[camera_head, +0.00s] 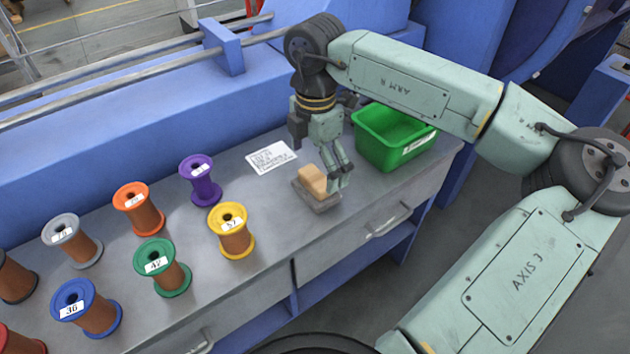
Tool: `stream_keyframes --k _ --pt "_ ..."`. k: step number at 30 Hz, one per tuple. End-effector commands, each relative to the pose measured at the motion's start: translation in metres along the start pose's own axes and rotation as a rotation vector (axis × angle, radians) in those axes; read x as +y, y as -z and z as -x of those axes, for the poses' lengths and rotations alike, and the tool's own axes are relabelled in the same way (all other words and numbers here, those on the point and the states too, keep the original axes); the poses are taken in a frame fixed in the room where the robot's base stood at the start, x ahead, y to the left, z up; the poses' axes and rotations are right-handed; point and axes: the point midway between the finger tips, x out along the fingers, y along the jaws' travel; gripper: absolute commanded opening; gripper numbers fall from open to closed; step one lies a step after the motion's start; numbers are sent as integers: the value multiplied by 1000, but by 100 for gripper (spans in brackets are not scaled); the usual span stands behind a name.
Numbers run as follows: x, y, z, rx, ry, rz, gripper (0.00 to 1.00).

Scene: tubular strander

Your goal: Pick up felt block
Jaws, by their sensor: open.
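The felt block (312,179) is a small tan block. It sits on a flat grey base (318,202) on the grey workbench, right of the yellow spool. My gripper (340,180) points down with its fingers at the block's right side. It is open, and no object shows held in it. The near finger partly covers the block's right edge, so I cannot tell whether finger and block touch.
A green bin (392,140) stands just right of my gripper. A white printed card (270,157) lies behind the block. Several wire spools, including a yellow one (232,236) and a purple one (203,184), stand to the left. Blue machinery (130,120) runs behind the bench.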

Motion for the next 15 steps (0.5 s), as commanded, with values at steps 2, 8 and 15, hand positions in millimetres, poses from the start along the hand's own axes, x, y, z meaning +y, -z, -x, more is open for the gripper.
stream_keyframes --k 2,8,15 --pt "0 1 -9 4 0 2 100" --pt "2 0 -23 5 0 3 100" --pt "6 -3 -58 5 -1 4 100"
